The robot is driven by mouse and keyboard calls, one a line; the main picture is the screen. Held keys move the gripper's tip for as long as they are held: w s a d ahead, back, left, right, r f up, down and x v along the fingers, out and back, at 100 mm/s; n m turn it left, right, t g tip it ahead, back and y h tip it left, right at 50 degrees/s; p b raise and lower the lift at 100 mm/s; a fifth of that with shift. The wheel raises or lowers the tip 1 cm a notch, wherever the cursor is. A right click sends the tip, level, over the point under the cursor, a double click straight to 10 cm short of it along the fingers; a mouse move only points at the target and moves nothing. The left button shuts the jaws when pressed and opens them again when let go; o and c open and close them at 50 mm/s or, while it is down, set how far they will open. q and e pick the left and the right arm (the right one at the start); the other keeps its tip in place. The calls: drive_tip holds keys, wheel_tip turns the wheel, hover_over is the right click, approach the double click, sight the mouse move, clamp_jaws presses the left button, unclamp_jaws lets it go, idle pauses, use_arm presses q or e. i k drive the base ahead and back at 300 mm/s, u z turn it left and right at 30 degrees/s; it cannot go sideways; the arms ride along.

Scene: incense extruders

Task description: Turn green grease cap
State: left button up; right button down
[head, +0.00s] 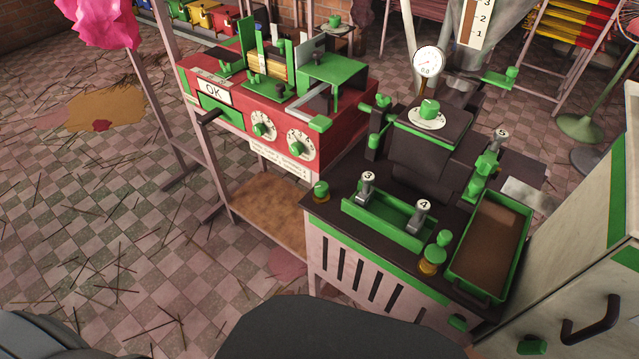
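Several small green caps stand on the dark-topped extruder machine (345,232). One green cap (321,187) with a yellowish base sits at the machine's left corner. Another green cap (432,254) with a brass-coloured base sits at the front, beside the green tray, with a further green knob (444,238) just behind it. I cannot tell which one is the grease cap. A green knob (429,108) also sits on a white dial below the round gauge (428,61). Neither of my grippers is in view.
Levers numbered 3 (367,181) and 4 (422,208) rise from a green tray (384,222). A green-rimmed bin (458,262) holds brown material. A red control box (340,148) stands behind left. A pale cabinet (575,270) closes off the right. Sticks litter the checkered floor.

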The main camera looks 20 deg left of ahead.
sight(321, 188)
drive_tip(key=z, duration=1.45)
drive_tip(key=k, duration=0.85)
drive_tip(key=u, duration=0.15)
